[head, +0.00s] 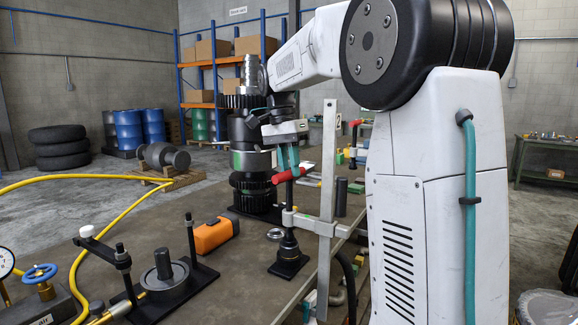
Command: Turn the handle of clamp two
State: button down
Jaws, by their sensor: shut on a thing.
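A bar clamp (327,190) with a long grey upright bar stands at the table's right edge, its grey arm (305,223) reaching left to a dark screw. A red handle (300,173) lies across the top of that screw, slightly tilted. My gripper (289,164), with teal fingers, comes down from above and is shut on the red handle. The fingers cover the middle of the handle. Below the arm, the screw's foot meets a black stand (288,262) on the table.
A dark gear stack (250,160) stands close behind and left of my gripper. An orange box-shaped thing (214,234), a black fixture (165,275) and a yellow hose (88,255) are on the table (215,305) to the left. More clamp parts (354,135) show behind the upright bar.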

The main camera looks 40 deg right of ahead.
jog(key=shift+r+m+y, duration=0.1)
jog(key=shift+m+y, duration=0.3)
jog(key=shift+m, duration=1.6)
jog(key=c, duration=1.3)
grip_release()
jog(key=r, duration=0.2)
jog(key=w+r, duration=0.1)
jog(key=r, duration=0.4)
jog(key=shift+w+d+r, duration=0.15)
jog(key=shift+w+r, duration=0.05)
jog(key=shift+r, duration=0.1)
